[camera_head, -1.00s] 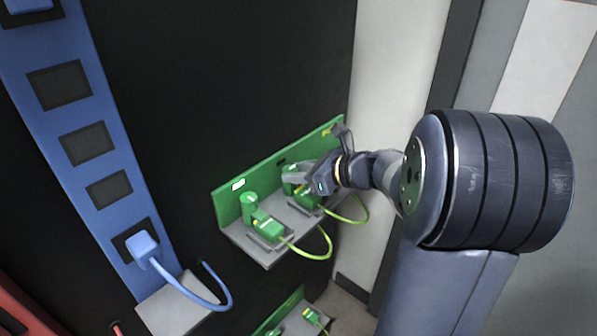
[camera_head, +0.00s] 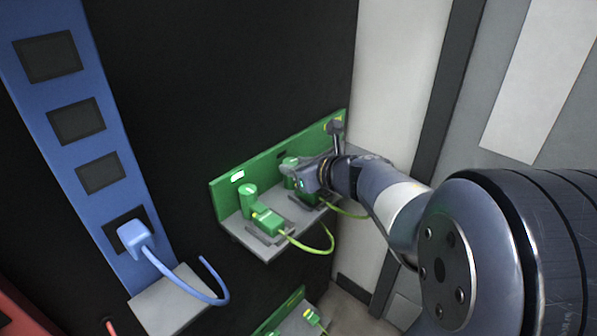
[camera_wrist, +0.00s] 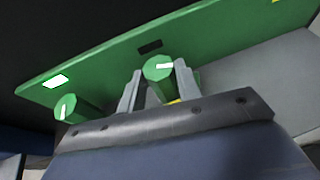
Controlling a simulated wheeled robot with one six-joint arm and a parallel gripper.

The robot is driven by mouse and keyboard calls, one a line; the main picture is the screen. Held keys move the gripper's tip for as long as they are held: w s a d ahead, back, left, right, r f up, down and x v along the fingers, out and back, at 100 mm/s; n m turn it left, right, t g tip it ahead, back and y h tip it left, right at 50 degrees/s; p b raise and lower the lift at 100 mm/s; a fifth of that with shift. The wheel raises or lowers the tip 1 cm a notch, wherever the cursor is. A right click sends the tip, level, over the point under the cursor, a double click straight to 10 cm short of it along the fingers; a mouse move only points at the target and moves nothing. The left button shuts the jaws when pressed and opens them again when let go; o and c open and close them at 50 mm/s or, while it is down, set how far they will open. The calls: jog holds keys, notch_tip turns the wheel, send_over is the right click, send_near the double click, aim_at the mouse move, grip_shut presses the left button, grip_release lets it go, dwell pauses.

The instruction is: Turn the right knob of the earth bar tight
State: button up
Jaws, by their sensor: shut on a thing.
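The green earth bar (camera_head: 225,193) is fixed along the dark panel, with a grey shelf (camera_head: 252,245) below it. Its right knob (camera_wrist: 157,68) is a green cylinder with a white mark on its end. My gripper (camera_wrist: 158,84) is shut on this knob, one finger on each side. In the head view my gripper (camera_head: 300,175) hides part of the right knob (camera_head: 289,163). The left knob (camera_head: 248,196) stands free to the left and also shows in the wrist view (camera_wrist: 65,108); its white mark is near vertical, while the right knob's mark lies near horizontal.
A green plug (camera_head: 268,222) with a yellow-green cable (camera_head: 308,247) sits on the shelf by the left knob. A blue strip (camera_head: 90,140) with dark sockets and a blue plug (camera_head: 132,238) is at left. A lower green bar (camera_head: 285,312) shows below.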

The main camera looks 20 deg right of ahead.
jog(key=m+h, duration=0.1)
jog(key=a+m+t+h+b, duration=0.1)
jog(key=m+h, duration=0.1)
jog(key=shift+s+h, duration=0.1)
jog(key=shift+h, duration=0.2)
jog(key=shift+a+m+h+b, duration=0.15)
jog(key=shift+m+h+b, duration=0.2)
jog(key=shift+m+h, duration=1.35)
jog(key=shift+h, duration=0.3)
jog(key=o, duration=1)
